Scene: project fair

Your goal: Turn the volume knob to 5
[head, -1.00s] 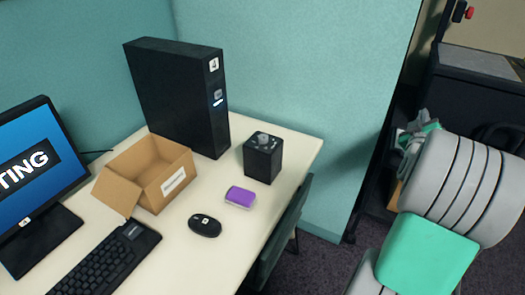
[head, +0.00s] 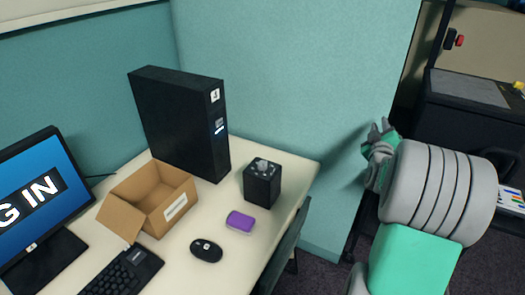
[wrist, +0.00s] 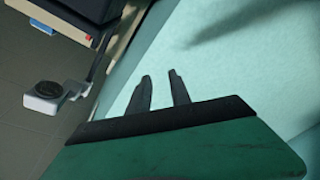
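The volume knob (head: 263,166) is a small grey knob on the top of a black box-shaped speaker (head: 261,187). The speaker stands upright at the back right corner of the desk. Its markings are too small to read. My gripper (head: 380,135) is raised in front of the teal partition, to the right of the speaker and well apart from it. In the wrist view my gripper (wrist: 159,76) shows two dark fingers with a gap between them and nothing held. The wrist view does not show the knob or the speaker.
The desk (head: 222,268) also holds a black computer tower (head: 180,120), an open cardboard box (head: 150,210), a purple object (head: 240,221), a mouse (head: 206,250), a keyboard (head: 125,275) and a monitor (head: 40,195). A teal partition (head: 290,80) stands behind the speaker.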

